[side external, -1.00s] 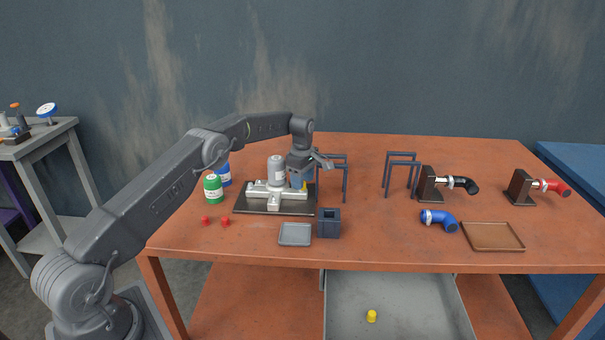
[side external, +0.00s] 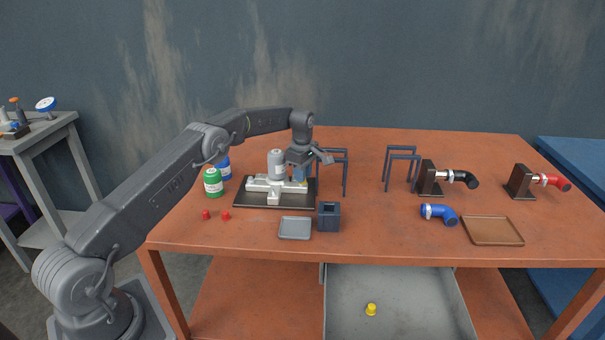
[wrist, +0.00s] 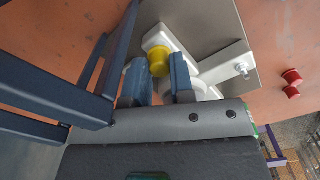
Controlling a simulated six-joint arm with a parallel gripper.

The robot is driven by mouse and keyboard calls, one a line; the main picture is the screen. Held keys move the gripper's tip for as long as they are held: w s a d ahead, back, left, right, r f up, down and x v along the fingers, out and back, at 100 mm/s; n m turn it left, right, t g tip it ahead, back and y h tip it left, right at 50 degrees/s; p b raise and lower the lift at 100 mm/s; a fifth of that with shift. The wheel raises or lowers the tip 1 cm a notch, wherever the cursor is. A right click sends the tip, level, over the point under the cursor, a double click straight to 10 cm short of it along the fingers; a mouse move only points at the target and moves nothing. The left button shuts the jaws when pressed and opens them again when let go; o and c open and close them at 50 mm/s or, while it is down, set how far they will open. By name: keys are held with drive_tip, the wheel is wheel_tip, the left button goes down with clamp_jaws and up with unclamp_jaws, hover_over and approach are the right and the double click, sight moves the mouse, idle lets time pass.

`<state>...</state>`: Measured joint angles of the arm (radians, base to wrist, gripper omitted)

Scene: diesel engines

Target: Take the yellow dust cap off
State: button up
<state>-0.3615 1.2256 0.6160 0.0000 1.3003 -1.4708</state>
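The yellow dust cap (wrist: 158,61) sits on a white fitting (wrist: 162,36) of the engine block. In the wrist view, the two blue fingers of my gripper (wrist: 160,80) are on either side of the cap, with a narrow gap between them. Whether both fingers touch the cap is not clear. In the side view, my gripper (side external: 301,175) is low over the right end of the white engine block (side external: 273,196), and the cap there is mostly hidden by the fingers. The block stands on a dark base plate (side external: 243,199).
A dark stand frame (side external: 345,176) is close on the right; a green can (side external: 213,183) and blue can (side external: 223,170) are left. A grey tray (side external: 295,229) and dark box (side external: 329,218) stand in front. Another yellow cap (side external: 371,310) lies in the open drawer (side external: 410,300) below.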

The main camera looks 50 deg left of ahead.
clamp_jaws()
drive_tip(key=shift+r, duration=0.25)
drive_tip(key=shift+r, duration=2.85)
drive_tip(key=shift+r, duration=0.1)
